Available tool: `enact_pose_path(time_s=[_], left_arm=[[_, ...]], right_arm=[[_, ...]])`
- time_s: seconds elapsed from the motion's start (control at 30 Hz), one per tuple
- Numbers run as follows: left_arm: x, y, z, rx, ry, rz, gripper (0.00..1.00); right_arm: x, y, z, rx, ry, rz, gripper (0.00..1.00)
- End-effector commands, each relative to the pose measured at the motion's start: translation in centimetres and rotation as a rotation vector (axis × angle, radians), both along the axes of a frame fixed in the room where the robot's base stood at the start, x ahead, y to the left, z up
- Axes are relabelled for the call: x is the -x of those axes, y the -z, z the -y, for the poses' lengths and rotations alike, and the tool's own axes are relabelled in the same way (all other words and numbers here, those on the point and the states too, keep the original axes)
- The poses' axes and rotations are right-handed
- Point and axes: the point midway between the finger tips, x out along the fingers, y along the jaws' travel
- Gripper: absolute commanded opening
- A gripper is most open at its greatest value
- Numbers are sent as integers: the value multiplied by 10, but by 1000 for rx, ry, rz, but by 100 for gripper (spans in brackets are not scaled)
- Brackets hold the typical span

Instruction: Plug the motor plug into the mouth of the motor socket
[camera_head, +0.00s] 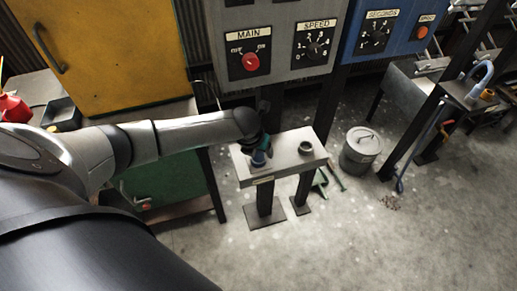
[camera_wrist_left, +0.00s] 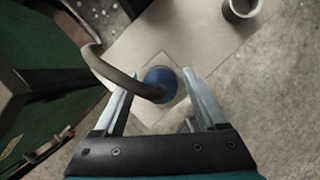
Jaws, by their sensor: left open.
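The motor plug (camera_wrist_left: 160,84) is a blue round piece with a thick grey cable (camera_wrist_left: 110,72) bending off to the left. It stands on the metal-topped stand (camera_head: 242,176), where its blue base (camera_head: 258,159) shows below my gripper. My left gripper (camera_wrist_left: 158,90) is open, with one finger on each side of the plug; I cannot tell whether they touch it. In the head view the gripper (camera_head: 262,147) is over the stand's left part. The motor socket (camera_head: 305,148) is a dark upright ring on the stand's right part; its open mouth shows in the wrist view (camera_wrist_left: 242,8). My right gripper is not in view.
A grey control panel (camera_head: 280,72) marked MAIN and SPEED rises behind the stand, with a blue panel (camera_head: 392,32) to its right. A lidded metal bin (camera_head: 361,150) stands right of the stand. A yellow cabinet (camera_head: 110,50) is at left. The floor in front is mostly clear.

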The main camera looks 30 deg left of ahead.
Motion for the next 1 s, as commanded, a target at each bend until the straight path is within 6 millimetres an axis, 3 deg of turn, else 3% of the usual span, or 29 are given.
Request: enact_pose_path(time_s=[0.2, 0.57, 1.0], left_arm=[[0, 0, 0, 0, 0, 0, 96], [3, -8, -1, -2, 0, 0, 96], [33, -81, 5, -1, 2, 1, 96]], right_arm=[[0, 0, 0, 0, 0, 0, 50], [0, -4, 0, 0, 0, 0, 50], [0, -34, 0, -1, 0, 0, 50]])
